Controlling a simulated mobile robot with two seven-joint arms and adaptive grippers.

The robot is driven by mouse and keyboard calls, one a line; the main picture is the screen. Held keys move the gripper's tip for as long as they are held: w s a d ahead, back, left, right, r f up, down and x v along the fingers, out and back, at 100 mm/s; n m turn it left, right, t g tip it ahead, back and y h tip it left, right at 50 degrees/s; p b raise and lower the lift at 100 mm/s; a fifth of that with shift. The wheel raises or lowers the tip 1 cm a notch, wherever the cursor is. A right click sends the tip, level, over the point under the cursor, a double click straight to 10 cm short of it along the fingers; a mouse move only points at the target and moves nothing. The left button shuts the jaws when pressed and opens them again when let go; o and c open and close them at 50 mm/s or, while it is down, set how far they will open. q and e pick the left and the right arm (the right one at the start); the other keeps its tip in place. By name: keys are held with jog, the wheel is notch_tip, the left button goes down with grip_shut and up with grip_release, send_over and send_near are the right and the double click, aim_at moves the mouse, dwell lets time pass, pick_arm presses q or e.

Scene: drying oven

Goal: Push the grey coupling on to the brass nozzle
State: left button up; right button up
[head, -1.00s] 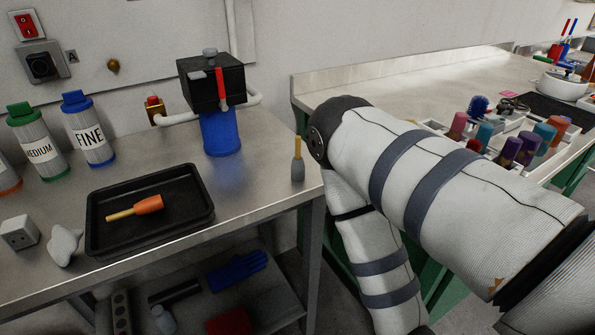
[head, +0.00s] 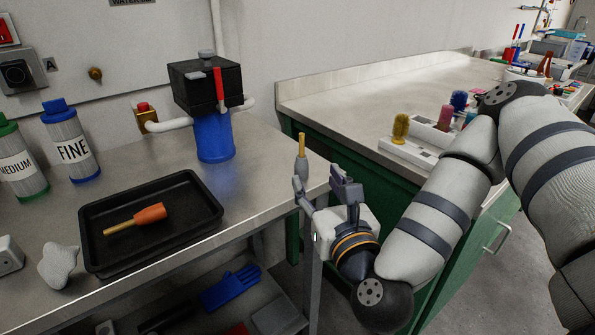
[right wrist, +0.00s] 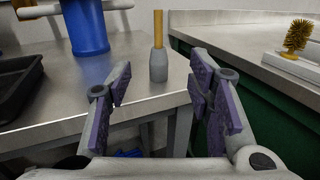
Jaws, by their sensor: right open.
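The grey coupling (head: 301,167), with a thin yellow-tan tube rising from it, stands upright at the right front corner of the steel bench. It also shows in the right wrist view (right wrist: 158,67), ahead of the fingers and between them in the picture. My right gripper (head: 318,190) is open and empty, low at the bench corner, its fingers pointing towards the coupling. Both fingers (right wrist: 158,92) are apart, and neither appears to touch it. A small round brass nozzle (head: 95,73) sticks out of the back wall panel at upper left, with nothing on it. My left gripper is out of view.
A black tray (head: 205,215) holds an orange coupling (head: 150,213) with a similar tube. A blue and black filter unit (head: 215,140) stands behind, with a brass valve (head: 145,118) beside it. FINE and MEDIUM cartridges stand left. A green cabinet bench (head: 355,175) is across a gap.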

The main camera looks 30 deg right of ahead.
aim_at(303, 160)
jog(key=w+b, duration=0.1)
jog(key=w+d+f+b, duration=0.1)
jog(key=w, duration=0.1)
jog(key=w+b, duration=0.1)
jog(key=b, duration=0.1)
jog(key=shift+w+d+f, duration=0.15)
jog(key=shift+w+d, duration=0.05)
jog(key=shift+d, duration=0.1)
jog(key=shift+w+r, duration=0.2)
jog(key=x, duration=0.5)
jog(key=shift+w+r, duration=0.15)
jog(key=shift+r, duration=0.1)
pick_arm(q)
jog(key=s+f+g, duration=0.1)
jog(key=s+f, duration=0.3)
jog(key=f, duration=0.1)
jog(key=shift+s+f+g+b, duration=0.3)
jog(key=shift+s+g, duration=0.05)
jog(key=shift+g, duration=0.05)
pick_arm(e)
grip_shut()
